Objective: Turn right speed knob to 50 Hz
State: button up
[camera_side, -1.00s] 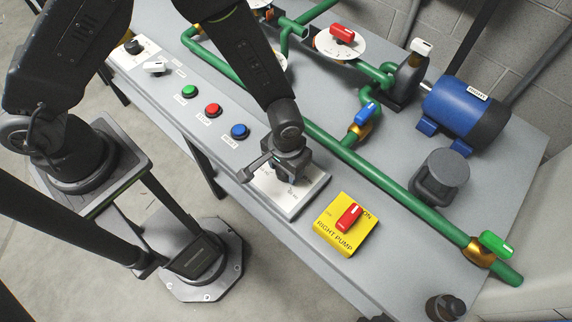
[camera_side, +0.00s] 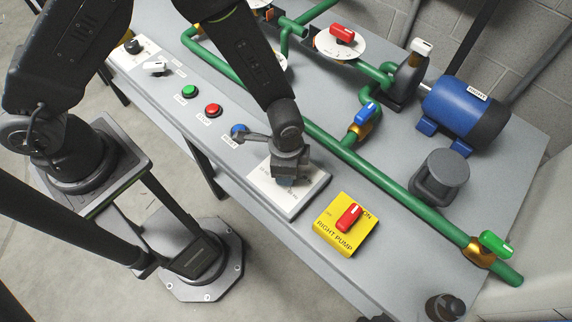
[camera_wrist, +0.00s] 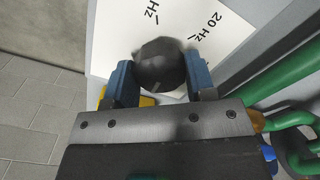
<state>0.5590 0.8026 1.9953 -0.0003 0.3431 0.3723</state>
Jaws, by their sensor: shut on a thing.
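The right speed knob (camera_wrist: 160,66) is a dark round knob on a white dial plate (camera_side: 297,202), between my two blue fingers in the wrist view. My gripper (camera_wrist: 160,80) is shut on the knob, one finger on each side. In the side view my gripper (camera_side: 287,180) points down over the white plate and hides the knob. In the wrist view the plate (camera_wrist: 120,20) shows a "20 Hz" mark at upper right and another "Hz" mark at the top whose number is cut off. The knob's pointer cannot be made out.
The yellow right pump switch (camera_side: 327,222) with a red handle (camera_side: 348,217) sits close by. A blue button (camera_side: 238,130) lies beside my gripper's wrist. A green pipe (camera_side: 410,199) runs behind the plate. A red button (camera_side: 213,110) and green button (camera_side: 190,91) stand farther left.

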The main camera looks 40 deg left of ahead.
jog(key=m, duration=0.6)
jog(key=shift+m, duration=0.3)
dwell(0.5)
jog(key=o, duration=0.9)
notch_tip(320, 180, up, 14)
jog(key=shift+f, duration=0.1)
